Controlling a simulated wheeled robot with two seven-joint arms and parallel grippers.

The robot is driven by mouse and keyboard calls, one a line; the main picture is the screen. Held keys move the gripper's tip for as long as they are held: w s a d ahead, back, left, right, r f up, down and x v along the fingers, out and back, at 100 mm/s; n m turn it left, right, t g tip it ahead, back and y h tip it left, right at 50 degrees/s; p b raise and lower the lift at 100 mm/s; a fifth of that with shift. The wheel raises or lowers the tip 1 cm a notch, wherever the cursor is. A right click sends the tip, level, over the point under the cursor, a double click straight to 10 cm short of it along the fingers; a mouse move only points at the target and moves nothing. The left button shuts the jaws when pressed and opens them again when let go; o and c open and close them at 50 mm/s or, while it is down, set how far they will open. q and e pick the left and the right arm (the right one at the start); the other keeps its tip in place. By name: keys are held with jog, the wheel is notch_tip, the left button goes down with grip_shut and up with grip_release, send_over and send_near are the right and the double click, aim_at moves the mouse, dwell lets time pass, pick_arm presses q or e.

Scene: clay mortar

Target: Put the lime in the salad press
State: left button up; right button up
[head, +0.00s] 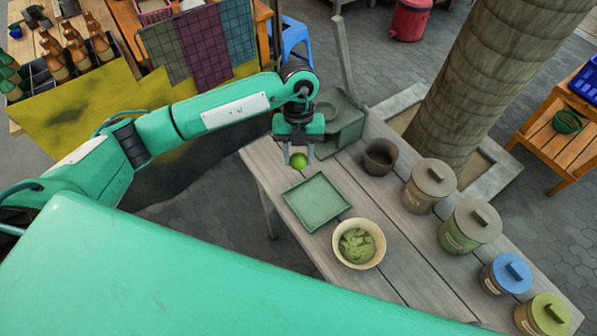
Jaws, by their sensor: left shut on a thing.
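My left gripper (297,150) points down and is shut on the green lime (298,160). It holds the lime between its fingertips, over the far left part of the wooden table. A grey-green boxy device (344,122) with a round well on top and a tall upright handle stands at the table's far end, just right of and behind the gripper; it looks like the salad press. My gripper and wrist partly cover its left side. My right gripper is not in view.
A square green tray (316,202) lies nearer on the table (395,243). A cream bowl (336,256) of green food and a dark clay mortar (380,157) stand nearby. Several lidded jars (430,186) line the right side. A thick pillar (470,80) rises behind the table.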

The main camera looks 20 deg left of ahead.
aim_at(292, 161)
pick_arm(q)
jog(key=shift+r, duration=1.7)
jog(key=m, duration=0.1)
jog(key=m+y, duration=0.1)
jog(key=m, duration=0.1)
jog(key=a+m, duration=0.1)
jog(key=m, duration=0.1)
jog(key=shift+s+f, duration=0.15)
jog(key=shift+s, duration=0.1)
jog(key=s+a+m+t, duration=0.2)
jog(key=m+t, duration=0.1)
jog(key=m, duration=1.4)
jog(key=s+a+r+m+t, duration=0.1)
jog(key=s+a+m+t, duration=0.1)
jog(key=m, duration=1.5)
jog(key=shift+s+a+r+m+t, duration=0.3)
jog(key=shift+a+t, duration=0.2)
jog(key=shift+a, duration=0.25)
